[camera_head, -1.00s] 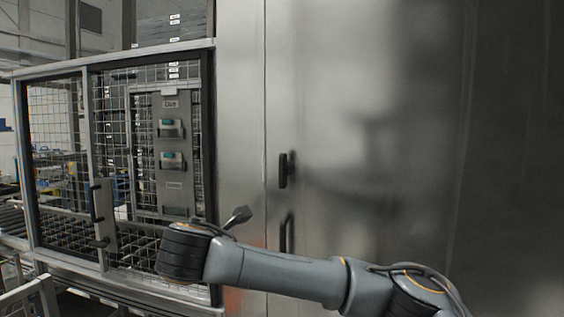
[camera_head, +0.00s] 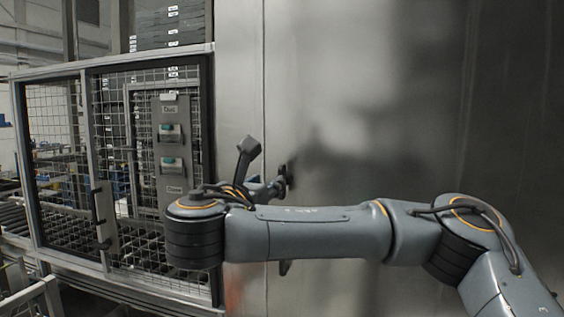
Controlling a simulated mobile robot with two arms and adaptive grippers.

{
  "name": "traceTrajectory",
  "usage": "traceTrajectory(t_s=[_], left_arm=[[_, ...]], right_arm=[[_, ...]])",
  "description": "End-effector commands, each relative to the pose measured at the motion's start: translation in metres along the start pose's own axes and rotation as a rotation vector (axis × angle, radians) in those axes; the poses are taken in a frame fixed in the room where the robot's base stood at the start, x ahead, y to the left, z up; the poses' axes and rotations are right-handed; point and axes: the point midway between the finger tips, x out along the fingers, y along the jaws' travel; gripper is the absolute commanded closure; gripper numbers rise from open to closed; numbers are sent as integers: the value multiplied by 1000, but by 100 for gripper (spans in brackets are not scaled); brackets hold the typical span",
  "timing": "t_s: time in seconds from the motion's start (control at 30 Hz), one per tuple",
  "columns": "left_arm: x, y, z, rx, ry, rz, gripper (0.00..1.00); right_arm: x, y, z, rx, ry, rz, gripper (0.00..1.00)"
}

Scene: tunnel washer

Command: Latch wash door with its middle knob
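The wash door is a tall, smooth stainless steel panel (camera_head: 360,120) filling the middle and right of the view, and it looks flush with the seam at its left edge. A dark knob (camera_head: 290,176) sits on the door near that seam, partly hidden. My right gripper (camera_head: 275,187) is at the knob's left side, seen small behind my own wrist. I cannot tell whether it touches the knob or how its fingers stand. Below, the tip of a dark bar handle (camera_head: 285,267) shows under my arm, the rest hidden. My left gripper is not in view.
A mesh guard door (camera_head: 60,200) with a black pull handle stands at the left. A metal rail (camera_head: 25,295) is at the lower left.

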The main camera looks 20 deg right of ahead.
Motion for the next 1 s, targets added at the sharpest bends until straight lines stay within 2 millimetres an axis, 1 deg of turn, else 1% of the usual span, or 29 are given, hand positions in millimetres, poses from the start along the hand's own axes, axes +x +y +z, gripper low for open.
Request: traceTrajectory(t_s=[0.03,0.27,0.4,0.5,0.6,0.7,0.83,1.0], left_arm=[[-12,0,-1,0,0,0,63],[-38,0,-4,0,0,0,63],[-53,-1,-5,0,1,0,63],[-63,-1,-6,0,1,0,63],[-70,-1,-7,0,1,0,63],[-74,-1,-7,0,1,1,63],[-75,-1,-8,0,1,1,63],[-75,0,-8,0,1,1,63]], right_arm=[[4,0,4,-1,6,-1,66],[16,-5,3,3,7,-15,66],[48,-7,5,3,3,-20,66],[67,-7,4,3,2,-19,66],[81,-6,3,3,2,-16,66],[91,-6,2,4,2,-15,66],[97,-6,0,5,1,-14,66],[99,-6,-1,5,1,-14,66]])
